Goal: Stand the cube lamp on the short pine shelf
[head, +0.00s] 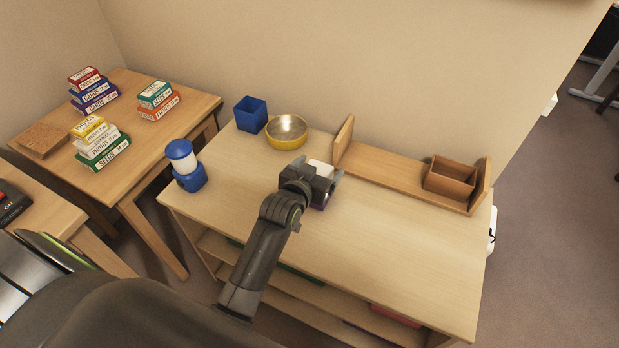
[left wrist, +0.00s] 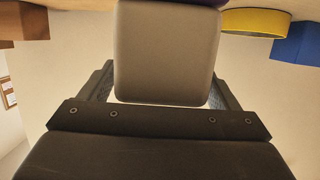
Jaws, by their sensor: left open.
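The cube lamp, with a pale cube shade (head: 321,167) and a purple base (head: 320,203), stands on the desk just left of the short pine shelf (head: 390,174). My left gripper (head: 312,179) is open at the lamp and hides much of it. In the left wrist view the pale shade (left wrist: 166,52) sits between the two open fingers (left wrist: 160,88), with a sliver of purple at the top edge. The shelf has an upright end at each side, and a small wooden box (head: 450,180) stands on its right part. My right gripper is not in view.
A yellow bowl (head: 287,132) and a blue square cup (head: 251,115) stand at the back left of the desk (head: 400,260). A blue and white lantern (head: 186,166) stands at its left edge. Stacked card boxes (head: 101,140) lie on the left table. The desk's front right is clear.

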